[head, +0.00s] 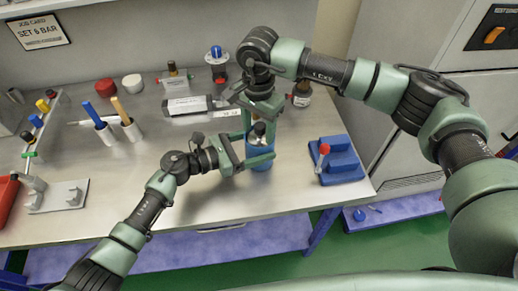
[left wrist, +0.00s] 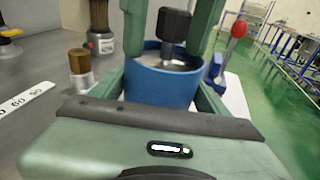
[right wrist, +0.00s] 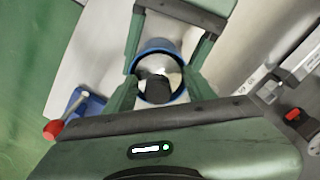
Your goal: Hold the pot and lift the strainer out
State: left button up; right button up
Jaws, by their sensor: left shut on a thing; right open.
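The blue pot (head: 262,164) stands on the bench near its front edge; it also shows in the left wrist view (left wrist: 160,86). The strainer sits inside the pot's rim, with a dark knob (left wrist: 174,27) standing up from its pale metal top (right wrist: 160,68). My left gripper (head: 249,158) is shut on the pot, with one finger on each side of its wall. My right gripper (head: 261,128) points down from above, open, with its fingers on either side of the knob. The strainer's lower part is hidden inside the pot.
A blue fixture with a red-knobbed lever (head: 340,163) stands close to the right of the pot. Holders with coloured handles (head: 105,130) stand at left. The front middle bench is clear.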

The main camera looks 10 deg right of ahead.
jog(key=shift+s+f+b, duration=0.25)
jog(key=shift+f+b, duration=0.1)
jog(key=shift+f, duration=0.6)
dwell(1.0)
jog(key=shift+c, duration=1.2)
jog(key=shift+r, duration=0.25)
jog(key=shift+c, duration=0.5)
jog(key=r+n, duration=0.1)
jog(key=r, duration=0.1)
jog(key=r+n, duration=0.2)
jog(key=w+r+n, duration=0.1)
jog(key=shift+d+r+n, duration=0.15)
jog(key=shift+r+n, duration=0.15)
jog(key=shift+r, duration=0.1)
jog(key=r+n, duration=0.1)
jog(key=r, duration=0.1)
jog(key=r+n, duration=0.2)
jog(key=s+r+n, duration=0.1)
jog(key=r+n, duration=0.1)
jog(key=shift+d+r, duration=0.2)
jog(key=shift+d, duration=0.15)
jog(key=shift+f, duration=0.3)
notch_tip(320, 180, down, 5)
jog(key=shift+w+a+f, duration=0.15)
jog(key=shift+f, duration=1.3)
jog(key=shift+w+a+f, duration=0.1)
jog(key=shift+f, duration=1.35)
